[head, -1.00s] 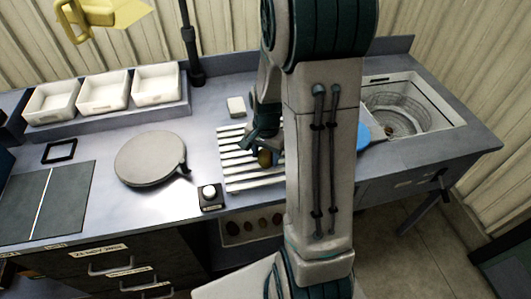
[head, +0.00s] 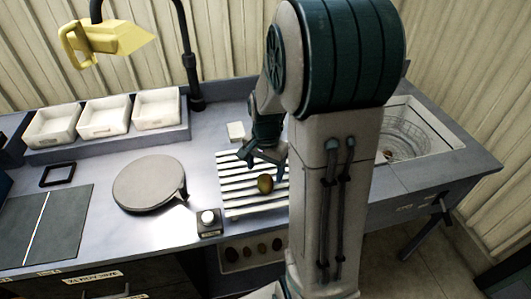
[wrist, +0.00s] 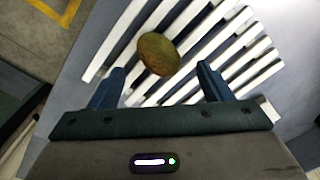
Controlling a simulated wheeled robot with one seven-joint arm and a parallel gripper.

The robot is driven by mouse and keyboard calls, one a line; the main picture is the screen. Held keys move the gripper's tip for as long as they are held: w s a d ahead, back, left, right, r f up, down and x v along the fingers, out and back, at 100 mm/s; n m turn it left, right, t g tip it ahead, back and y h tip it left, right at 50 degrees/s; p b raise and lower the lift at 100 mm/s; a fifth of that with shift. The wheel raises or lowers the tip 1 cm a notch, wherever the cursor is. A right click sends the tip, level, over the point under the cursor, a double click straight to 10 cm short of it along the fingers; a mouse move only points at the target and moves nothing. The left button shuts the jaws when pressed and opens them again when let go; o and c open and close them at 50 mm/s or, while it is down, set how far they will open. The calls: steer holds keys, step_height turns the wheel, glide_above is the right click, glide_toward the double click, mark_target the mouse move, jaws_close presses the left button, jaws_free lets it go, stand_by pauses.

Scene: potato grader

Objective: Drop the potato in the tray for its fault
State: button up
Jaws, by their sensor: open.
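A brownish-green potato (head: 265,184) lies on the white slatted rack (head: 235,199) on the bench. It also shows in the wrist view (wrist: 159,54), on the slats, just beyond my fingertips and roughly centred between them. My gripper (head: 263,160) is open and empty, close to the potato; its two blue fingers (wrist: 161,72) stand apart in the wrist view. Three white trays stand in a row at the back left: left tray (head: 51,130), middle tray (head: 105,120), right tray (head: 157,109). Their labels are not readable.
A round grey plate (head: 149,184) lies left of the rack, with a small button box (head: 208,221) in front. A yellow lamp (head: 110,38) hangs above the trays. A black post (head: 191,70) stands beside the right tray. A basin with a wire basket (head: 405,138) is at right.

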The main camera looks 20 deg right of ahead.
step_height(320, 180, up, 7)
steer(key=s+a+r+n+t, duration=0.1)
steer(key=s+a+r+n, duration=0.2)
steer(key=s+a+n, duration=0.1)
steer(key=s+a+r+n+t, duration=0.2)
steer(key=s+a+r+n, duration=0.1)
steer(key=s+n, duration=0.3)
steer(key=s+a, duration=0.1)
steer(key=s, duration=0.1)
steer(key=shift+s+a, duration=0.15)
steer(key=shift+s, duration=0.2)
steer(key=shift+s+a+n+t, duration=0.1)
steer(key=shift+s+n+t, duration=0.2)
steer(key=shift+n, duration=0.2)
steer(key=c, duration=0.3)
steer(key=shift+w+f, duration=0.1)
steer(key=shift+c, duration=0.5)
steer(key=m+g+h+b, duration=0.2)
steer(key=m+g+h, duration=0.1)
steer(key=m+g, duration=0.2)
glide_toward(264, 180)
steer(key=p+x, duration=0.1)
steer(key=x, duration=0.4)
steer(key=shift+p+x, duration=0.85)
steer(key=shift+x, duration=1.85)
